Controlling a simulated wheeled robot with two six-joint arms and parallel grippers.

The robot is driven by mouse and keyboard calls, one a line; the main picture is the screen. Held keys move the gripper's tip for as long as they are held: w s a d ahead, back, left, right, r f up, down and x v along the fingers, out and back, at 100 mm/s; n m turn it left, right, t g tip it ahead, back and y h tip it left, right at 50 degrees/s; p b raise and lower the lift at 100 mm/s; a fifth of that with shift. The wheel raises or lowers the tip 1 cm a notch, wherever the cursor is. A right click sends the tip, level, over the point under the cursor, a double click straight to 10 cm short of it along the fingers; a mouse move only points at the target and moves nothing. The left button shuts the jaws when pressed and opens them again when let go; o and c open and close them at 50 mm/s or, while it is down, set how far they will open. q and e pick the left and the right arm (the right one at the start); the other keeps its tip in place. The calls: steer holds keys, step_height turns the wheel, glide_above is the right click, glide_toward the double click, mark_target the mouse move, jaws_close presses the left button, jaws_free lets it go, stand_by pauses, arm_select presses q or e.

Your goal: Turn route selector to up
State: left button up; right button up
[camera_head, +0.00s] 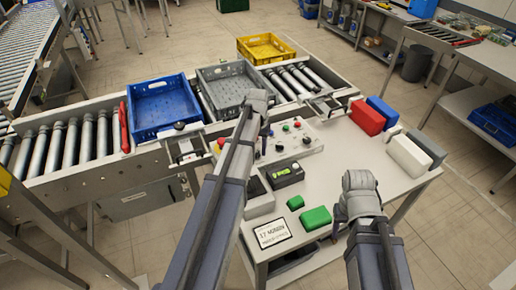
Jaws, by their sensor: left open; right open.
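A light control panel (294,149) stands on the white table at the conveyor's side. It carries several small red, green and dark buttons and knobs; I cannot tell which is the route selector or where it points. My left gripper (264,128) is at the panel's left edge, its arm reaching up across the picture and hiding part of the panel. My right gripper (342,214) is over the table's front part, right of the green blocks and apart from the panel. Both are open and seem empty, though their fingers are small and partly hidden.
The white table (337,165) holds red, blue, white and grey blocks at right, green blocks (316,218), a dark display device (286,172) and a sign (271,233).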

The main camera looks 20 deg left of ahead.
mark_target(258, 151)
arm_select(q)
steer(key=shift+r, duration=0.15)
arm_select(e)
steer(key=shift+r, duration=0.15)
arm_select(q)
step_height(258, 151, up, 8)
steer(key=p, duration=0.8)
steer(key=shift+f, duration=0.2)
arm_select(e)
step_height(258, 151, up, 8)
steer(key=shift+f, duration=0.25)
arm_select(q)
steer(key=shift+s+f, duration=0.1)
steer(key=shift+f, duration=0.05)
arm_select(e)
steer(key=shift+s, duration=0.1)
